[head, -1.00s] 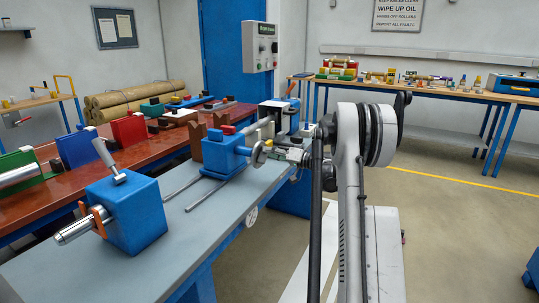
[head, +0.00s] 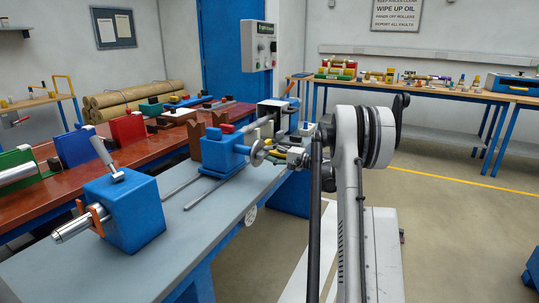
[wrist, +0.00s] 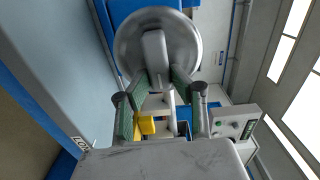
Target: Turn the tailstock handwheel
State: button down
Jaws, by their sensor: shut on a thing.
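The tailstock is a blue block (head: 224,152) with a red piece on top, on the grey bench in the head view. Its grey round handwheel (head: 258,153) faces right, towards my gripper (head: 284,156). In the wrist view the handwheel (wrist: 186,40) fills the top middle, and its light grey handle (wrist: 154,48) points towards the camera. The two green-padded fingers of my gripper (wrist: 160,80) close on the handle from both sides. The finger contact is small and partly hidden in the head view.
The grey bench (head: 190,215) carries two rails and a blue headstock box (head: 125,212) with a metal spindle. A control box (head: 258,46) hangs behind. A red-brown table (head: 60,195) with coloured blocks stands at the left.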

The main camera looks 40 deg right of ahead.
jog(key=shift+f, duration=0.1)
dwell(0.5)
jog(key=c, duration=1.5)
grip_release()
jog(key=v, duration=1.2)
jog(key=shift+s, duration=0.1)
